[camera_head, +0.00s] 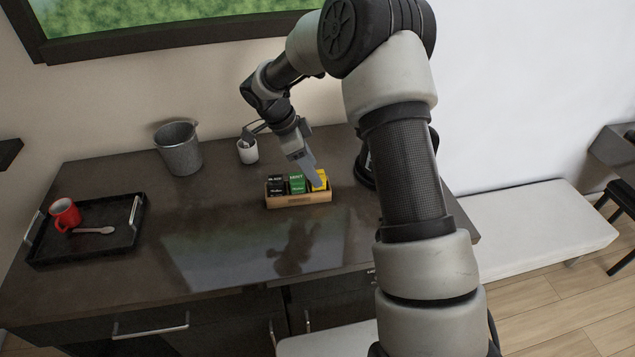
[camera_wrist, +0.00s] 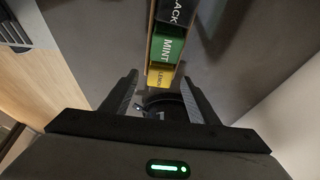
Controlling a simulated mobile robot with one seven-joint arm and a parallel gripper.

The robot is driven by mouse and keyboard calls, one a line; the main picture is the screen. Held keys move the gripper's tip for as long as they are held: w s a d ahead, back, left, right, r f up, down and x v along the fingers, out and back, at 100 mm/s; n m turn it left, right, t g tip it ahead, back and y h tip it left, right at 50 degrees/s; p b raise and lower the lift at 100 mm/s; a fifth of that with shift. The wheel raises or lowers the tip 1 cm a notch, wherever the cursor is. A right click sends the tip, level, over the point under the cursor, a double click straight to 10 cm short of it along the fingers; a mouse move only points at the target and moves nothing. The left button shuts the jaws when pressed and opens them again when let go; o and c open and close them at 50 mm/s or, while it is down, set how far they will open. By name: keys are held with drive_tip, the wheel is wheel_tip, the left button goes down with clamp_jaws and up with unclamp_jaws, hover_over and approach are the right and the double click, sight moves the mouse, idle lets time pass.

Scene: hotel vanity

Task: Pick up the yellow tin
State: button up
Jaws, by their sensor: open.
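The yellow tin (camera_head: 319,181) stands at the right end of a small wooden box (camera_head: 299,201) on the dark vanity top. In the wrist view the yellow tin (camera_wrist: 161,76) shows its lemon label. My gripper (camera_head: 312,174) is open and empty, just above the right end of the box, and partly hides the yellow tin. In the wrist view the yellow tin appears between the fingertips of my gripper (camera_wrist: 160,78); I cannot tell how far below them it is.
A green mint tin (camera_head: 297,184) and a black tin (camera_head: 276,186) stand left of it in the box. A white cup (camera_head: 247,152) and a grey bucket (camera_head: 180,150) stand behind. A black tray (camera_head: 110,238) holds a red mug (camera_head: 65,213) and a spoon. The front middle is clear.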

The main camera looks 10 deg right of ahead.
drive_tip(key=shift+x, duration=1.15)
drive_tip(key=c, duration=1.1)
drive_tip(key=shift+c, duration=0.2)
drive_tip(key=shift+r, duration=0.1)
